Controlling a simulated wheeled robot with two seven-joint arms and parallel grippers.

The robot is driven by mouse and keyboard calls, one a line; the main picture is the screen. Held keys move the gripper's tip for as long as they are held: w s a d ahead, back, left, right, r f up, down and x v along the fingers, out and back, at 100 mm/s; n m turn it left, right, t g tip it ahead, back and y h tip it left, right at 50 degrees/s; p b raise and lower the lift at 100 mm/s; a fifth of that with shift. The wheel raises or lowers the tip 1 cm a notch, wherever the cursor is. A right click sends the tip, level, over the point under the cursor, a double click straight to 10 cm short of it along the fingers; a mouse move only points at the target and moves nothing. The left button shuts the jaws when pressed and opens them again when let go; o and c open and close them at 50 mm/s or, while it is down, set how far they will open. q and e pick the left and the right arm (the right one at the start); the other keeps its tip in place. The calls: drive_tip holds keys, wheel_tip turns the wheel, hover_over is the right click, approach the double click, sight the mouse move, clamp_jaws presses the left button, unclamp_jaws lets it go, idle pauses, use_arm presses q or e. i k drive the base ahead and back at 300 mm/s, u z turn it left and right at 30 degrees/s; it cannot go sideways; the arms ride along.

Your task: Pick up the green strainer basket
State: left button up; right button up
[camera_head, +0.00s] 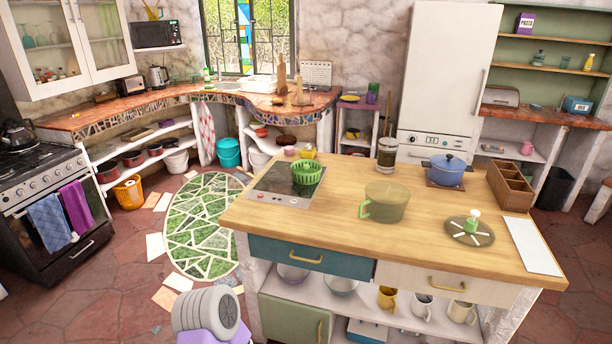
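The green strainer basket (308,170) is a small, bright green, slotted basket. It sits upright at the back right of the dark cooktop (272,183), set in the left part of the wooden island top. A darker green form shows just below and in front of it; I cannot tell whether it is part of the basket or a separate thing. Neither of my grippers shows in the camera head view, and nothing touches the basket.
A green handled pot (387,203) stands right of the basket, with a French press (387,154) behind it. The front left island top (300,222) is clear.

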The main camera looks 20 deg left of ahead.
sight(303, 171)
drive_tip(key=u, duration=1.75)
drive_tip(key=i, duration=5.75)
drive_tip(key=z, duration=4.2)
drive_tip(key=i, duration=0.55)
